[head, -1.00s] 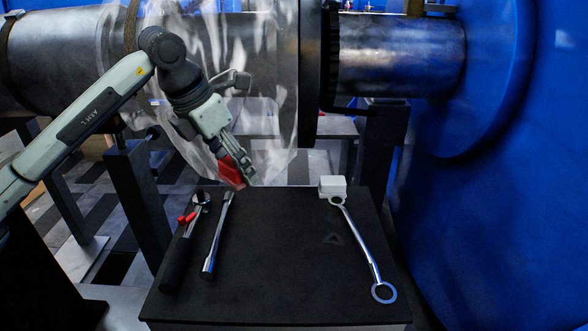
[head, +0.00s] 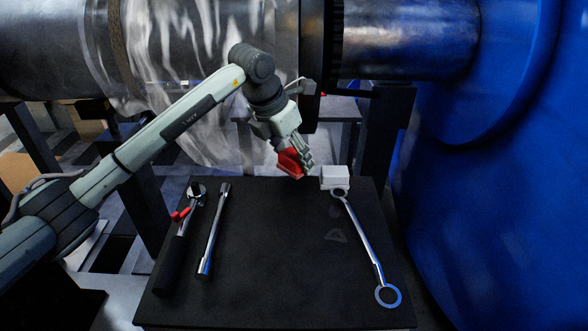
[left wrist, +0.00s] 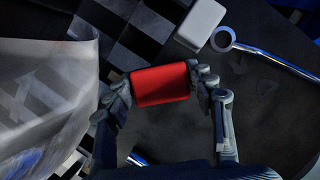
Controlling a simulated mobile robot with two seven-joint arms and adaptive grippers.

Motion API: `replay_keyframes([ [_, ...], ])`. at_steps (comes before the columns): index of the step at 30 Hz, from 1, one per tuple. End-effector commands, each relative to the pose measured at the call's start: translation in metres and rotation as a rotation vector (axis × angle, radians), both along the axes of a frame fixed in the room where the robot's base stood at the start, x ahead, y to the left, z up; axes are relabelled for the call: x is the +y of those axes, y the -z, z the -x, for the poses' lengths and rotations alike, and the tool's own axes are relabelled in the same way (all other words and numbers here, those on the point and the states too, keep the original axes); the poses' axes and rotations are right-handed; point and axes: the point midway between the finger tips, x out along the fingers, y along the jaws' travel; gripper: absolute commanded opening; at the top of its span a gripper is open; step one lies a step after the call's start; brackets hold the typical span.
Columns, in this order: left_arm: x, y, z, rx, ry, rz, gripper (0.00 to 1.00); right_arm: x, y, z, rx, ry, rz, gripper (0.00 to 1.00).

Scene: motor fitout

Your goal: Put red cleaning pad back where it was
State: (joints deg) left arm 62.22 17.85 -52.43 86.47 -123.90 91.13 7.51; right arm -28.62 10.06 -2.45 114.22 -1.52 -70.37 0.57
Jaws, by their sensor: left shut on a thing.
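The red cleaning pad (head: 290,162) is held in my left gripper (head: 300,166), above the far edge of the black table. In the left wrist view the red pad (left wrist: 160,85) sits between the two fingers of the left gripper (left wrist: 160,87), which press on its two ends. A white block (head: 335,177) lies at the table's far edge, just right of and below the held pad in the head view. It also shows at the top of the left wrist view (left wrist: 201,22). My right gripper does not show.
The black table (head: 275,265) bears a ratchet with red parts (head: 178,240) and a metal bar (head: 213,232) on the left. A ring wrench (head: 365,245) lies on the right. The table's middle is clear. A large metal shaft (head: 400,45) and a blue housing (head: 500,200) stand behind and right.

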Motion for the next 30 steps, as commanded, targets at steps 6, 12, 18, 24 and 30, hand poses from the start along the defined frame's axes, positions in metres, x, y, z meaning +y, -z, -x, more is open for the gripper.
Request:
replay_keyframes([
  [6, -0.001, 0.022, 0.001, 0.003, 0.001, 0.001, 0.27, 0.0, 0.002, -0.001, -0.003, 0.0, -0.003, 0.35],
  [12, -0.001, 0.041, 0.0, 0.0, 0.001, 0.001, 0.27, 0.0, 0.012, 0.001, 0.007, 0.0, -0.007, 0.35],
  [18, -0.001, 0.041, 0.0, -0.001, 0.001, 0.0, 0.27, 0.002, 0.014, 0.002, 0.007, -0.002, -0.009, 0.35],
  [24, -0.001, 0.042, 0.0, 0.0, 0.001, 0.0, 0.65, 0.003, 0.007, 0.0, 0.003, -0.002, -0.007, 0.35],
  [30, -0.001, 0.042, 0.0, 0.0, 0.001, 0.0, 0.75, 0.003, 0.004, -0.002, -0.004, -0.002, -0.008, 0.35],
])
